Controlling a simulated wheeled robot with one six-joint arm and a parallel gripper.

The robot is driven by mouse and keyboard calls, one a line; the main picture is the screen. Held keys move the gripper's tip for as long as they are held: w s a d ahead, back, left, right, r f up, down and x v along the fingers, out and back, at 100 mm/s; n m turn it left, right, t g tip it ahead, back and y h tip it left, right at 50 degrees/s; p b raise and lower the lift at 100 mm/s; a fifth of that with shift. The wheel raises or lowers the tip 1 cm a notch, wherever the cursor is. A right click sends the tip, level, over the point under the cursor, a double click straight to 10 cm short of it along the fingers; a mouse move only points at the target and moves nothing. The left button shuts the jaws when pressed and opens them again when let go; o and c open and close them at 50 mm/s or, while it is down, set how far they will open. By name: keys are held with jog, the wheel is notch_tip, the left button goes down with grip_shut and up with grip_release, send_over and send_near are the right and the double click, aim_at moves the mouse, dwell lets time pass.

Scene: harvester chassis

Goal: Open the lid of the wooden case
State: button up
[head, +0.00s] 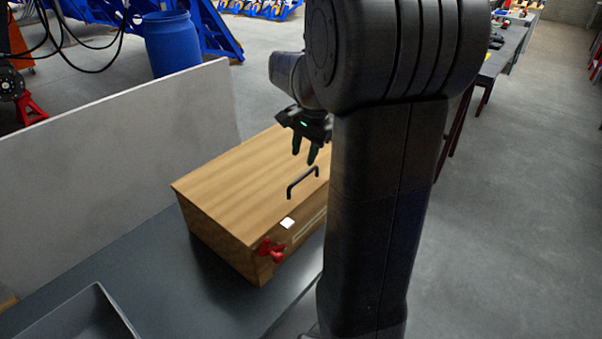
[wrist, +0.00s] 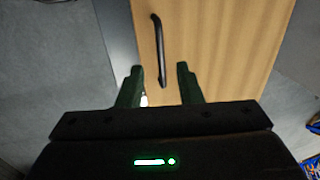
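The wooden case (head: 235,185) stands on a dark grey table with its lid shut. A black bar handle (head: 303,182) stands up from the lid near its front edge. My gripper (head: 304,158) is above the lid, just over and behind the handle in the head view. In the wrist view, the handle (wrist: 159,50) lies ahead of my fingertips, between their lines, and the wooden lid (wrist: 215,50) fills the right part. My gripper (wrist: 160,72) is open, with a clear gap between its fingers and nothing in it. My arm hides the case's right end in the head view.
A red object (head: 270,250) and a small white patch (head: 287,223) are at the case's front. A grey panel (head: 120,150) stands behind the table. A grey tray (head: 85,318) is at the lower left. The table between tray and case is clear.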

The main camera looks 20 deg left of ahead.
aim_at(298, 179)
jog(key=f, duration=0.2)
jog(key=a+f, duration=0.1)
jog(key=f, duration=0.4)
jog(key=shift+w+a+f, duration=0.2)
jog(key=shift+w+f, duration=0.05)
jog(key=shift+f, duration=0.1)
jog(key=shift+c, duration=0.4)
grip_shut()
